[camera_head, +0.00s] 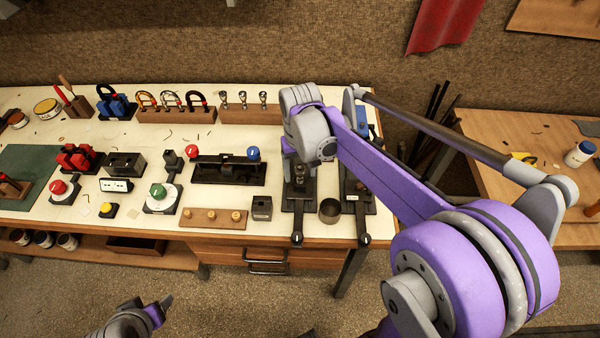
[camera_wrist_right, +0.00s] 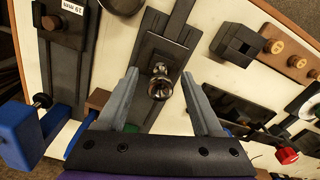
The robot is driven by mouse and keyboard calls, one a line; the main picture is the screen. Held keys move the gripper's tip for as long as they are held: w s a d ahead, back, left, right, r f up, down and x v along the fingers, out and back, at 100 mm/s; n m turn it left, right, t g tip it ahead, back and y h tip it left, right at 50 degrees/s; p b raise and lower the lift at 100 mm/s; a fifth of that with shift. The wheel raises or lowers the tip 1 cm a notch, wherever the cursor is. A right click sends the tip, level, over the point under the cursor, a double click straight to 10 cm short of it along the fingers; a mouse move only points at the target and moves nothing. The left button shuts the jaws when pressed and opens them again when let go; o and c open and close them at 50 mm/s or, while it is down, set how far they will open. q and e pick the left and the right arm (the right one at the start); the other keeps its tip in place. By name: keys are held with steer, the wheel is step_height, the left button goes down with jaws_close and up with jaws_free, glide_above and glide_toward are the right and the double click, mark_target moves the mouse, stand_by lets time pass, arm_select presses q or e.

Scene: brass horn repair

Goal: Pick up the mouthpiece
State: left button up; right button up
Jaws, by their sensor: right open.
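A small shiny metal piece that looks like a mouthpiece (camera_wrist_right: 160,84) sits on a dark fixture plate (camera_wrist_right: 153,52) in the right wrist view. Several mouthpieces (camera_head: 243,97) also stand in a wooden rack (camera_head: 250,116) at the back of the bench in the head view. My right gripper (camera_wrist_right: 159,75) is open, with its two grey fingers on either side of the piece on the fixture, and no contact shows. In the head view, my right wrist partly hides that fixture. My left gripper (camera_head: 150,308) is low in front of the bench, its jaws unclear.
A second dark fixture (camera_head: 354,188) and a small round cup (camera_head: 330,210) stand close to the right gripper. A dark square block (camera_head: 261,207) and a wooden block with round knobs (camera_head: 213,218) lie left of it. The floor before the bench is clear.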

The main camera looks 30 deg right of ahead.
jaws_close()
stand_by(0.3)
steer(key=shift+r, duration=0.1)
arm_select(q)
steer(key=shift+w+r+p, duration=0.2)
steer(key=shift+r+p, duration=0.1)
steer(key=shift+r, duration=0.15)
steer(key=shift+w+r+p, duration=0.2)
steer(key=shift+r+p, duration=0.1)
steer(key=shift+r, duration=0.15)
arm_select(e)
step_height(320, 180, up, 18)
arm_select(q)
steer(key=shift+r, duration=0.1)
steer(key=w+r+p, duration=0.2)
steer(key=r, duration=0.1)
steer(key=shift+r+t, duration=0.15)
steer(key=shift+t, duration=0.15)
arm_select(e)
step_height(320, 180, up, 4)
steer(key=shift+r, duration=0.15)
arm_select(q)
steer(key=shift+s, duration=0.1)
